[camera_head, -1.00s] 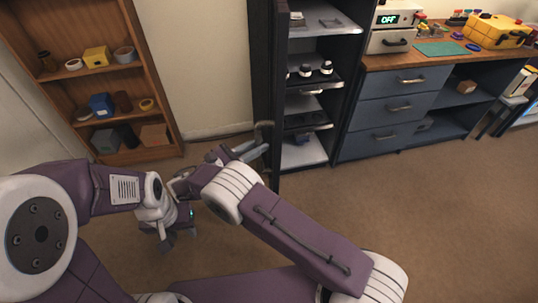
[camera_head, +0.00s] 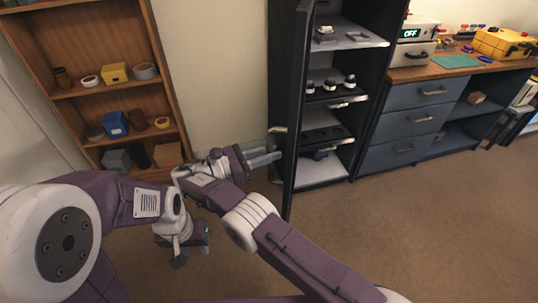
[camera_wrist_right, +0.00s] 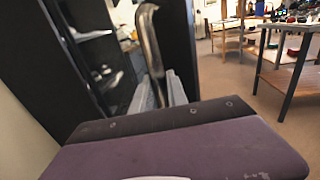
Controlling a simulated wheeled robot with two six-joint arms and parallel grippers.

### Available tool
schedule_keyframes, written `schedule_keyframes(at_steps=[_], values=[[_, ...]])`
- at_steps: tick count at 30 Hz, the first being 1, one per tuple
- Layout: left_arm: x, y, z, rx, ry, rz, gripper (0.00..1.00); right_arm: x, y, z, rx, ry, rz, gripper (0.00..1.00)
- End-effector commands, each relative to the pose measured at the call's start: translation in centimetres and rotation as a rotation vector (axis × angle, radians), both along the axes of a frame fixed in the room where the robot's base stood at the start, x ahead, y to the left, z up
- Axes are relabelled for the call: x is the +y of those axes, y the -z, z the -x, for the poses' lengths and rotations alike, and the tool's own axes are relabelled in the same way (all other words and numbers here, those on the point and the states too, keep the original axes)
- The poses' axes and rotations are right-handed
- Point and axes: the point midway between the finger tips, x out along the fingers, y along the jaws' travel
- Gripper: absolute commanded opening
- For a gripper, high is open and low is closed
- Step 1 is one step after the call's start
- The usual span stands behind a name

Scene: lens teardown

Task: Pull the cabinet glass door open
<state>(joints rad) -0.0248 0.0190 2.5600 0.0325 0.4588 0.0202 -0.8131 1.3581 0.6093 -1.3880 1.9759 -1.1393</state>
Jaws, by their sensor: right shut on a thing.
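The cabinet door (camera_head: 298,110) stands swung out from the dark cabinet (camera_head: 372,85), seen nearly edge-on in the head view, with the shelves behind it exposed. Its curved metal handle (camera_wrist_right: 151,42) is clear in the right wrist view. My right gripper (camera_head: 272,157) is at the handle on the door's left side. In the right wrist view its grey fingers (camera_wrist_right: 160,92) are closed around the handle's lower part. My left gripper (camera_head: 190,255) hangs low over the floor, away from the door; its fingers are too small to read.
A wooden shelf unit (camera_head: 165,75) with small pots and boxes stands at the left. Blue-grey drawers (camera_head: 408,120) under a wooden worktop stand right of the cabinet. The brown floor (camera_head: 430,220) in front is clear.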

Motion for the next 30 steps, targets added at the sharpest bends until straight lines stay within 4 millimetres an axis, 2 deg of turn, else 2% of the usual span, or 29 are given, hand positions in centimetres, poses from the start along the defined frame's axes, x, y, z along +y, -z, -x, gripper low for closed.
schedule_keyframes(at_steps=[8,9,10,11,21,23,29,30], values=[[0.0,-0.1,0.0,0.000,0.000,0.000,0.36,-0.1,-0.4,-0.3,-0.010,-0.005,-0.001,0.00],[0.0,-0.1,0.0,0.000,0.000,0.000,0.36,-0.1,-0.4,-0.3,-0.009,-0.005,-0.001,0.30],[0.0,-0.1,0.0,0.000,0.000,0.000,0.36,-0.1,-0.4,-0.3,-0.009,-0.005,-0.001,0.38],[0.0,-0.1,0.0,0.000,0.000,0.000,0.36,-0.1,-0.4,-0.3,-0.009,-0.004,-0.001,0.41],[0.0,-0.2,0.0,0.000,0.000,0.000,0.36,0.0,-0.5,-0.2,-0.005,-0.003,0.000,0.41],[0.0,-0.4,0.0,0.000,0.000,0.000,0.36,0.0,-1.1,-0.2,-0.006,-0.003,-0.001,0.41],[0.0,-1.4,0.0,0.000,0.000,0.000,0.36,-0.1,-4.8,-0.3,-0.010,-0.003,-0.003,0.41],[0.0,-1.3,0.0,0.000,0.000,0.000,0.36,-0.3,-4.8,-0.2,-0.006,-0.004,0.001,0.41]])
